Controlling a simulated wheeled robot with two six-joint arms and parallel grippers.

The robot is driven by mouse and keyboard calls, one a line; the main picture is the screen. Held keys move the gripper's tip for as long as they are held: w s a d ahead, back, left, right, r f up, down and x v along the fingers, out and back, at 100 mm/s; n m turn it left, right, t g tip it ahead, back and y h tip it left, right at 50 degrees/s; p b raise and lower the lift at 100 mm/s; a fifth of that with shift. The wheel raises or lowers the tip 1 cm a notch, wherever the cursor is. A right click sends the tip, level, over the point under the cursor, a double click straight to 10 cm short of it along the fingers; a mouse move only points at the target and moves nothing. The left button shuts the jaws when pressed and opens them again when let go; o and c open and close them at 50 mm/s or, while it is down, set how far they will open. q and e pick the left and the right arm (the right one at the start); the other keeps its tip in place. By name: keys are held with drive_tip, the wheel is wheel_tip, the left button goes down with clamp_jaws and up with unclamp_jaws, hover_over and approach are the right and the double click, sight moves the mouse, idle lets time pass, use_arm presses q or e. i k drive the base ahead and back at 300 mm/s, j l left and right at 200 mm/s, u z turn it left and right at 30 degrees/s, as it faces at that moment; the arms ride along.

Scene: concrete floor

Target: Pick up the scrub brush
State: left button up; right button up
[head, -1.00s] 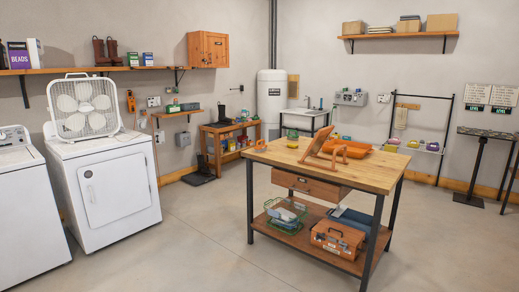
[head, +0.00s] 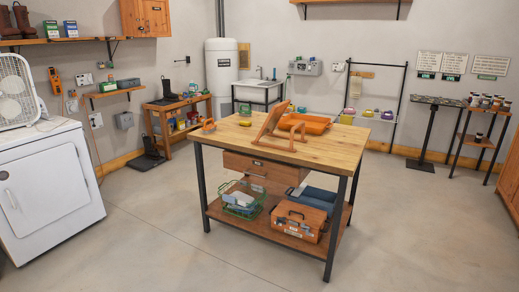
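I cannot pick out the scrub brush for certain. Either is too small to name surely. Neither of my grippers is in view.
The bench's lower shelf (head: 270,226) holds a green wire basket (head: 241,200), an orange toolbox (head: 298,222) and a blue item (head: 316,197). A white dryer (head: 50,185) stands left. A small stand (head: 484,138) is at right. Floor around the bench is clear.

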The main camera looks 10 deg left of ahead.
sight(207, 129)
drive_tip(key=i+u, duration=0.2)
drive_tip(key=i, duration=2.1)
